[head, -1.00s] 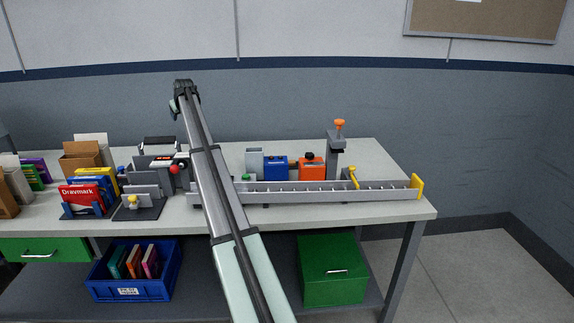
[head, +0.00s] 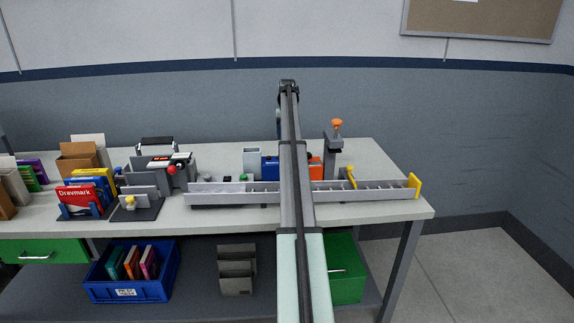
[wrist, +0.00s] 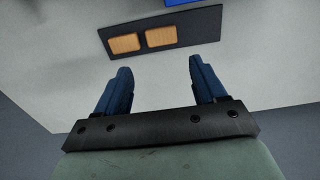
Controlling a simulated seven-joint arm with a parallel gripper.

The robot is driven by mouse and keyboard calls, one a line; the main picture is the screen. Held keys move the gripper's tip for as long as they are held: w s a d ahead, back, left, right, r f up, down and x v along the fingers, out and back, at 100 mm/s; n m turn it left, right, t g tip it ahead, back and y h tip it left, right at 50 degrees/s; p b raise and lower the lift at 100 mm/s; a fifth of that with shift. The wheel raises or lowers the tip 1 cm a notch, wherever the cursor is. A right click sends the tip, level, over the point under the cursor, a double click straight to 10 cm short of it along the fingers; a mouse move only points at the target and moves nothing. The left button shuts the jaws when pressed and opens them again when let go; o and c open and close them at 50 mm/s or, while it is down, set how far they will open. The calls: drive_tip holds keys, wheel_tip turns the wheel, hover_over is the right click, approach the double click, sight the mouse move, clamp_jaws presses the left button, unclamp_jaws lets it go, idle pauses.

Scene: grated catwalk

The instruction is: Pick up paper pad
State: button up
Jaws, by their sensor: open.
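A red flat item labelled "Drawmark" (head: 76,198), which looks like a pad, stands upright in a blue holder on the left of the bench in the head view. I cannot tell for certain that it is the paper pad. In the wrist view my gripper (wrist: 158,68) is open, its two blue fingers apart with nothing between them. A pale surface lies beyond the fingers. In the head view my arm reaches to the bench's right half, well right of the red item, and hides the gripper itself.
A dark plate with two tan patches (wrist: 146,40) lies ahead of the fingers, beside a blue thing (wrist: 183,2). A long grey rail (head: 235,196) crosses the bench front. An orange-knobbed post (head: 334,150) stands right of my arm. Yellow and blue flat items (head: 98,178) stand behind the red one.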

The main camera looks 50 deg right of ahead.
wheel_tip(320, 180, down, 13)
drive_tip(key=shift+w+f, duration=0.1)
idle(0.7)
drive_tip(key=shift+c, duration=0.5)
drive_tip(key=c, duration=0.6)
